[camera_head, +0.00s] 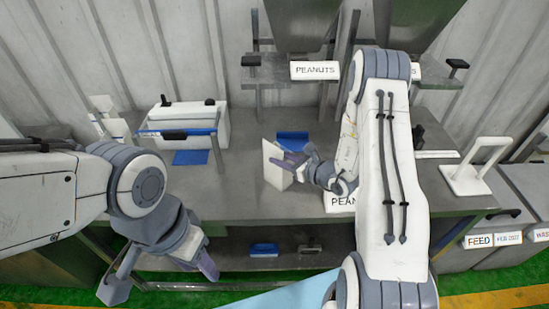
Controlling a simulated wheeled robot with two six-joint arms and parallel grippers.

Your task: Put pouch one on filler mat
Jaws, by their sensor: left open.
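A white pouch (274,163) stands tilted above the grey worktop near the middle of the view. My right gripper (291,165) reaches in from the right and is shut on the pouch's right side. A blue mat (292,138) lies just behind the pouch, under the peanut filler (314,70); the pouch and gripper partly hide it. My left gripper (158,277) is open and empty at the lower left, in front of the counter and away from the pouch.
A white box-shaped machine (186,124) with a blue bar stands left, with another blue mat (190,157) before it. A white stand (467,178) is at the right, near bins labelled FEED (479,240). Blue and dark items lie on the lower shelf (220,262).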

